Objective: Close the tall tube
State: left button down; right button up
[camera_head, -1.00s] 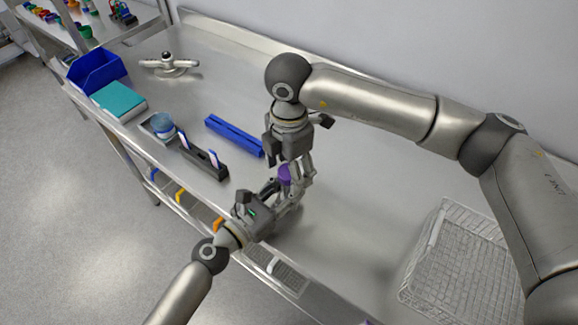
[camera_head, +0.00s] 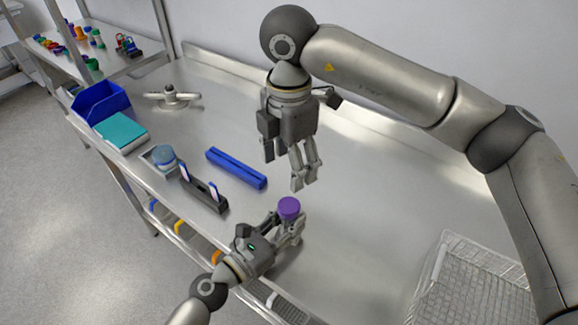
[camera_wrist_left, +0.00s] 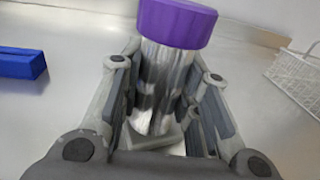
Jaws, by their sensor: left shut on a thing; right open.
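The tall tube (camera_wrist_left: 160,85) is a clear, shiny cylinder standing roughly upright between the fingers of my left gripper (camera_wrist_left: 165,110) in the left wrist view. Its purple cap (camera_wrist_left: 177,22) sits on its top end. In the head view the purple cap (camera_head: 289,207) shows above my left gripper (camera_head: 288,228), which is shut on the tube and hides most of its body. My right gripper (camera_head: 303,178) is open and empty, pointing down above and slightly beyond the cap, apart from it.
A blue rack (camera_head: 236,167) and a black holder (camera_head: 204,193) with upright pieces lie to the left. A wire basket (camera_head: 470,285) is at the right. The middle table is clear.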

pick_arm(q)
jog(key=c, duration=1)
grip_release()
jog(key=v, duration=1.2)
